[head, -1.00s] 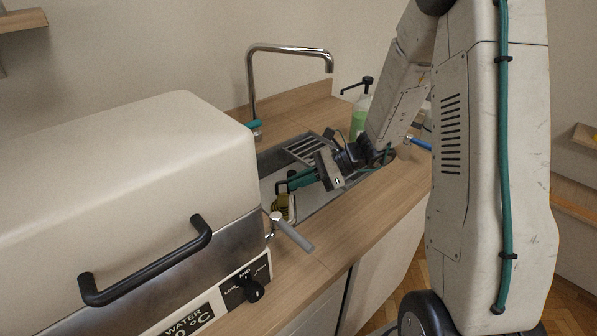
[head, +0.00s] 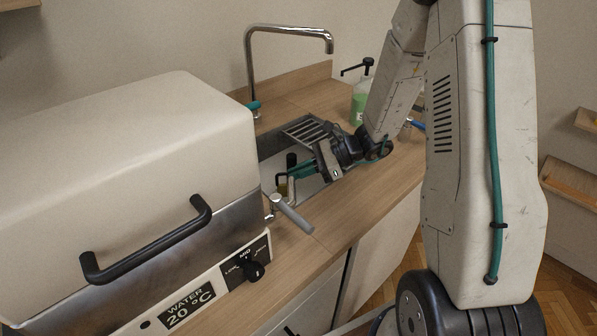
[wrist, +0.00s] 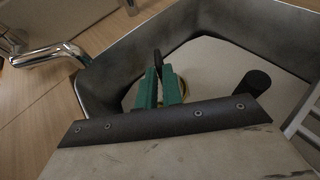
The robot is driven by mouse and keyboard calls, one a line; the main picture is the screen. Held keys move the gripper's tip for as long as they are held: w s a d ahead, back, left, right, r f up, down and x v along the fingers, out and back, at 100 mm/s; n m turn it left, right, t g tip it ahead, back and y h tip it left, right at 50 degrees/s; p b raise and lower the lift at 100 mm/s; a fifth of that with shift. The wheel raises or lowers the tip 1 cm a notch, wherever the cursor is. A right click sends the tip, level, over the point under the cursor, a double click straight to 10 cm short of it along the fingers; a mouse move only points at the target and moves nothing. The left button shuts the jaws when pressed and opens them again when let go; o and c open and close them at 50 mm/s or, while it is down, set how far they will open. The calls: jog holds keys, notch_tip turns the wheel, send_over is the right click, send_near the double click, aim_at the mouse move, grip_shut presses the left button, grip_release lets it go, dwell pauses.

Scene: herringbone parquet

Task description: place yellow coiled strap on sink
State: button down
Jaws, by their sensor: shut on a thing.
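The sink (head: 268,143) is a grey basin set in the wooden counter; its wall (wrist: 215,22) and pale floor show in the wrist view. My gripper (head: 284,174) reaches into the basin from the right. Its green fingers (wrist: 164,70) are shut on the yellow coiled strap (head: 284,188). Only a small yellow part shows under the fingers in the head view, and a thin yellow edge (wrist: 185,86) beside them in the wrist view. The fingers hide most of the strap. I cannot tell whether it touches the basin floor.
A black upright cylinder (wrist: 258,84) stands in the basin. A slatted rack (head: 306,130) lies at its back. A chrome faucet (head: 250,70) and a green soap bottle (head: 358,106) stand behind. A large water-bath box (head: 130,140) is at left, and a grey lever (head: 292,214) is at the front.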

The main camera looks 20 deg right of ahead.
jog(key=shift+s+f, duration=0.35)
jog(key=shift+f, duration=0.45)
jog(key=c, duration=1.5)
grip_release()
jog(key=shift+r, duration=0.15)
jog(key=shift+w+r, duration=0.15)
jog(key=shift+r, duration=1.75)
jog(key=shift+w+r, duration=0.15)
jog(key=shift+r, duration=1.7)
jog(key=shift+w+r, duration=0.15)
jog(key=shift+r, duration=1.75)
jog(key=shift+d, duration=0.1)
